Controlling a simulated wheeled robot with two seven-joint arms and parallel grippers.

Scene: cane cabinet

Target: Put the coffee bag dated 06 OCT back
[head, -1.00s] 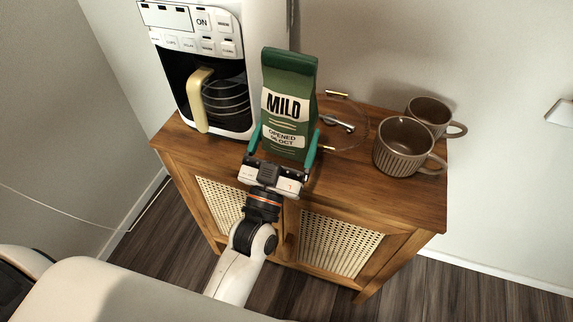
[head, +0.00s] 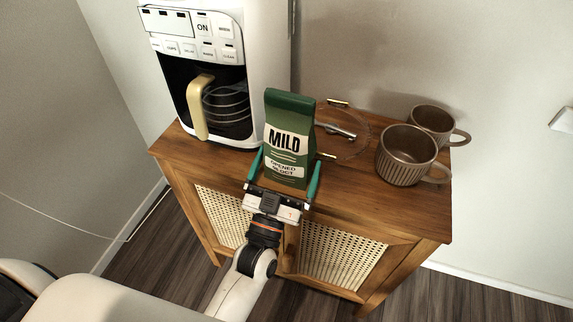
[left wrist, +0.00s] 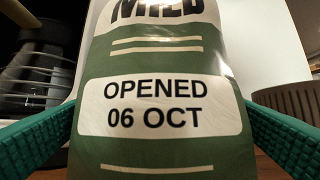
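The green coffee bag (head: 288,145) reads MILD and OPENED 06 OCT, and its label (left wrist: 158,107) fills the left wrist view. It is upright in front of the coffee maker's right side, over the front part of the wooden cabinet top (head: 350,208). My left gripper (head: 287,172) comes from the front with one teal finger on each side of the bag's lower part. It appears shut on the bag. Whether the bag's base touches the wood is hard to tell. My right gripper is not in view.
A white coffee maker (head: 262,60) with a cream-handled carafe (head: 200,108) stands at left. A round clear tray with gold handles (head: 362,140) lies behind and right of the bag. Two brown ribbed mugs, one front (head: 402,162) and one rear (head: 440,120), stand at right. The front-right top is bare.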

